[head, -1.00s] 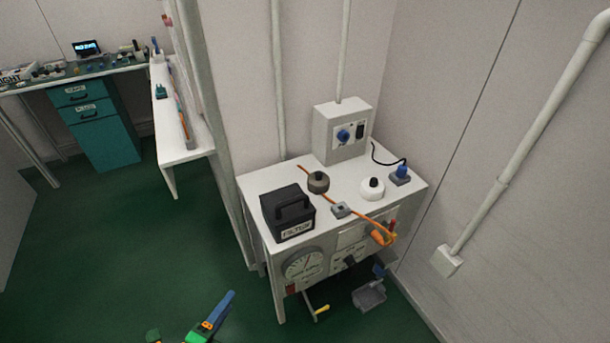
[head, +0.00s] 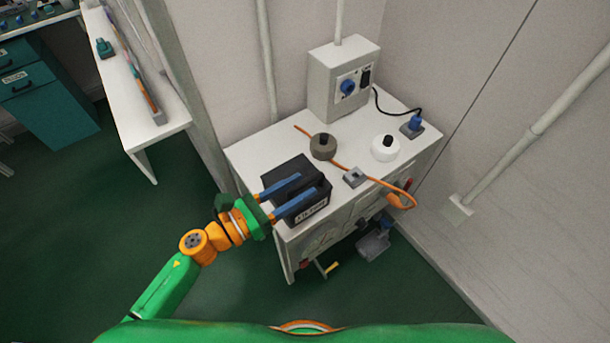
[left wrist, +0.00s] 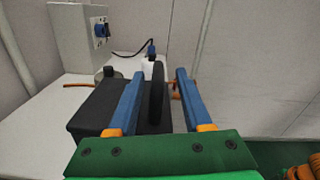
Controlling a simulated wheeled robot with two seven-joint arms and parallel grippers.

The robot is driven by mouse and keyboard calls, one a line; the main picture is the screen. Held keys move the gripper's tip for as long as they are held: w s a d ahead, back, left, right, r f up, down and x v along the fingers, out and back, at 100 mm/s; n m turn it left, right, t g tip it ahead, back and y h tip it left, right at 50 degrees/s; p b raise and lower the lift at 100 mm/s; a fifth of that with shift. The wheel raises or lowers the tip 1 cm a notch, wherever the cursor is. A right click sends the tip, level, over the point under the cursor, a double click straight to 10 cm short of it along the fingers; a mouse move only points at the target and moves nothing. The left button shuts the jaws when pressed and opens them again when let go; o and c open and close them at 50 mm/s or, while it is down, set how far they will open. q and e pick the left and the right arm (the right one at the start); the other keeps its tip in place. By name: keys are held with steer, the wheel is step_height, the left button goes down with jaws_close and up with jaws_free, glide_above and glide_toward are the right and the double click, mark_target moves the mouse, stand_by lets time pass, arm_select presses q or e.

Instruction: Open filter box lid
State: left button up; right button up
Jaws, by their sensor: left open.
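The black filter box (head: 273,176) stands at the front left corner of the white cabinet top, with a label on its front and a handle on its lid. The lid looks shut. My left gripper (head: 306,188) is open over the box, its blue fingers pointing across the lid. In the left wrist view, the black handle (left wrist: 156,94) stands between the two blue fingers of the left gripper (left wrist: 158,92), with a gap showing on either side. Contact with the handle cannot be told. My right gripper is not in view.
On the white cabinet top (head: 262,150) stand a grey-brown knobbed weight (head: 323,148), a white knobbed weight (head: 385,149) and a grey switch box (head: 345,80). An orange cable (head: 372,176) crosses the top to the front. A white side table (head: 150,125) stands at the left.

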arm_select(q)
steer(key=shift+x, duration=1.25)
steer(key=shift+a+f, duration=0.1)
steer(key=shift+c, duration=0.2)
jaws_close()
